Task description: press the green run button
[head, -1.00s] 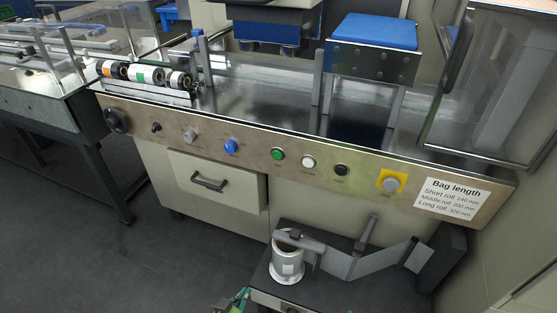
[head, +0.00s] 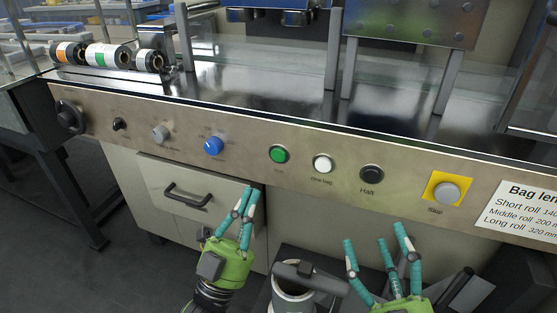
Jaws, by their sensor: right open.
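The green run button (head: 278,154) is a round button with a dark ring on the machine's metal front panel, in the middle of the head view. My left gripper (head: 249,192) is below and to the left of it, in front of the drawer. Its teal fingers come together at the tips and hold nothing visible. It appears apart from the button. My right gripper (head: 378,238) is lower right, below the black Halt button (head: 371,174). Its fingers are spread and empty. Nothing covers the green button.
A drawer handle (head: 187,195) juts out at the left. A grey-white cylinder (head: 291,296) stands low between my grippers.

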